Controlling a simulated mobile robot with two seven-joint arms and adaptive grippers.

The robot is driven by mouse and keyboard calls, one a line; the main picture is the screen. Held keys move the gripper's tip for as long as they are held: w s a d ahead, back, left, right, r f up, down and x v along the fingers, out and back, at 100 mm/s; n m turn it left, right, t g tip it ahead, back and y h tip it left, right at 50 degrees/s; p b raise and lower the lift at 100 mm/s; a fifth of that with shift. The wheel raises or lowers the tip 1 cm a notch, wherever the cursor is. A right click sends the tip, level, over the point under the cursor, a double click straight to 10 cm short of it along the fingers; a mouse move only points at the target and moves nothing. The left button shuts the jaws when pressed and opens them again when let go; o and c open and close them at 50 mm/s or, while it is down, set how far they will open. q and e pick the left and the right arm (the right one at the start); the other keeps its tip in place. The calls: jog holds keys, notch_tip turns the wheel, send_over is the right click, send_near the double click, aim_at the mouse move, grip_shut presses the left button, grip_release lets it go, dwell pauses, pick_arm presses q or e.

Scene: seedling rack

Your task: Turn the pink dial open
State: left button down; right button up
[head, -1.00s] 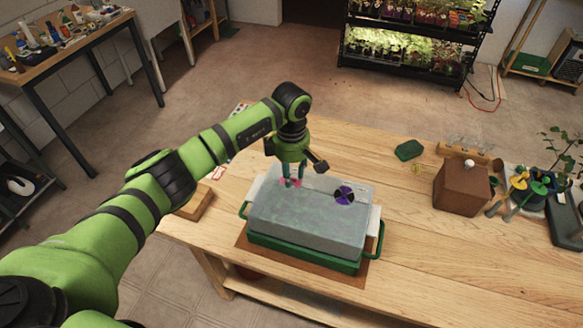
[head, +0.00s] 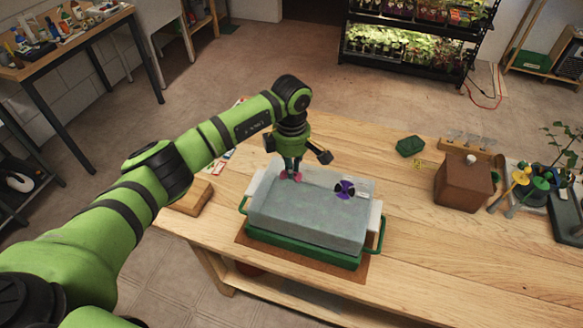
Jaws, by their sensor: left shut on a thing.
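The pink dial (head: 297,177) sits on the top of a grey box, toward its back left. Only bits of pink show around my fingertips. My left gripper (head: 290,174) reaches down from above and is shut on the pink dial. A purple and black dial (head: 344,189) is on the same box to the right, apart from the gripper. The grey box (head: 305,216) rests in a green tray (head: 300,252) with side handles. My right gripper is not in view.
The tray stands on a brown mat (head: 245,243) on the wooden table (head: 420,260). A wooden block (head: 193,196) lies to the left. A brown box (head: 464,184), a green dish (head: 411,147) and tools in holders (head: 530,187) stand to the right. The table's front right is clear.

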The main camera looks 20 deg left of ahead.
pick_arm(q)
jog(key=n+b, duration=0.2)
jog(key=n, duration=0.1)
jog(key=shift+f+n, duration=0.1)
jog(key=shift+n, duration=0.2)
jog(key=n+b, duration=0.2)
jog(key=n, duration=0.2)
jog(key=shift+n+b, duration=0.3)
jog(key=n+b, duration=0.2)
jog(key=n, duration=0.2)
jog(key=shift+s+a, duration=0.1)
jog(key=shift+n+b, duration=0.5)
jog(key=shift+n, duration=1.5)
jog(key=c, duration=1.3)
grip_release()
jog(key=shift+s, duration=0.1)
jog(key=shift+r, duration=0.25)
